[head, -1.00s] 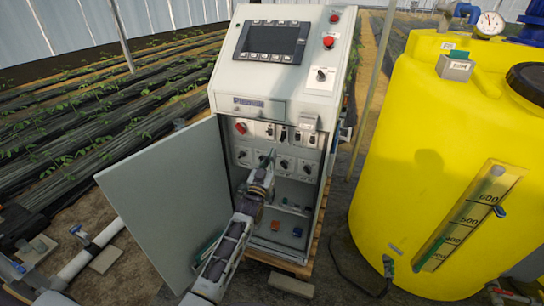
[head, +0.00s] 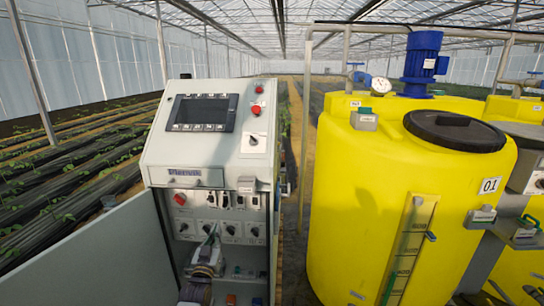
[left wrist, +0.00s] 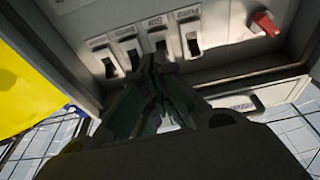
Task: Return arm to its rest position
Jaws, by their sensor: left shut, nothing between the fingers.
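My left gripper (head: 212,240) is in front of the open control cabinet (head: 205,150), before its row of rotary knobs. It also shows in the left wrist view (left wrist: 158,65), with its dark fingers together and nothing between them. Beyond the fingertips in that view are several labelled black switches (left wrist: 133,52) and a red rotary switch (left wrist: 264,23). Whether the fingers touch the panel is unclear. My left forearm runs out of the bottom of the head view. My right gripper is not in view.
The grey cabinet door (head: 100,262) stands open to the left. A yellow tank (head: 345,200) with a black lid (head: 455,130) and blue motor (head: 422,60) stands right of the cabinet. Planted rows (head: 70,185) lie behind at left. Small items sit on the cabinet's lower shelf.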

